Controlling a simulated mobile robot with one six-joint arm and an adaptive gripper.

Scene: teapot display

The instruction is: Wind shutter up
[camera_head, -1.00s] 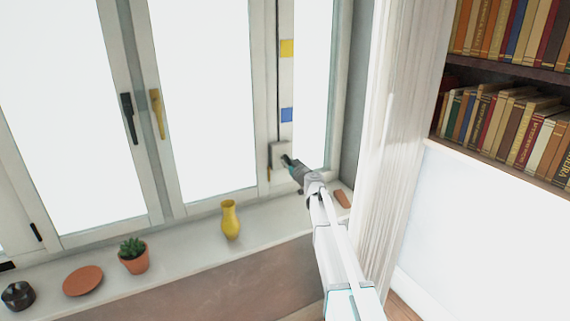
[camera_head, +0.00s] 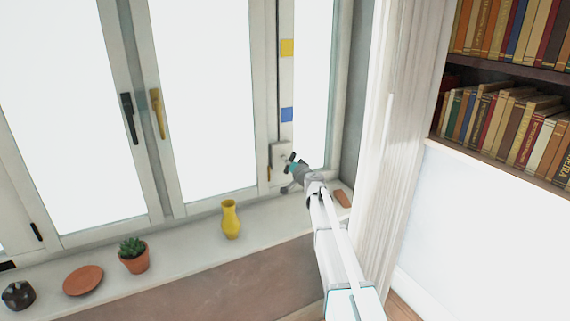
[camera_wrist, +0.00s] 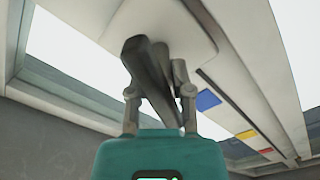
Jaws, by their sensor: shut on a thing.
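The shutter winder is a small white box (camera_head: 278,153) low on the window post, above the sill. In the wrist view its pale plate (camera_wrist: 185,22) is at the top. A dark grey crank handle (camera_wrist: 142,62) sticks out from it toward me. My gripper (camera_head: 290,162) is at the box; in the wrist view its fingers (camera_wrist: 160,75) are closed around the handle, which lies tilted between them. The shutter itself cannot be made out; the panes look bright white. The post above the winder carries a blue mark (camera_head: 287,115) and a yellow mark (camera_head: 287,48).
On the sill (camera_head: 185,232) stand a yellow vase (camera_head: 230,219), a potted succulent (camera_head: 134,258), a terracotta saucer (camera_head: 83,281) and a dark pot (camera_head: 18,295). A pale curtain (camera_head: 385,150) hangs close to the right of my arm. Bookshelves (camera_head: 510,69) are farther right.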

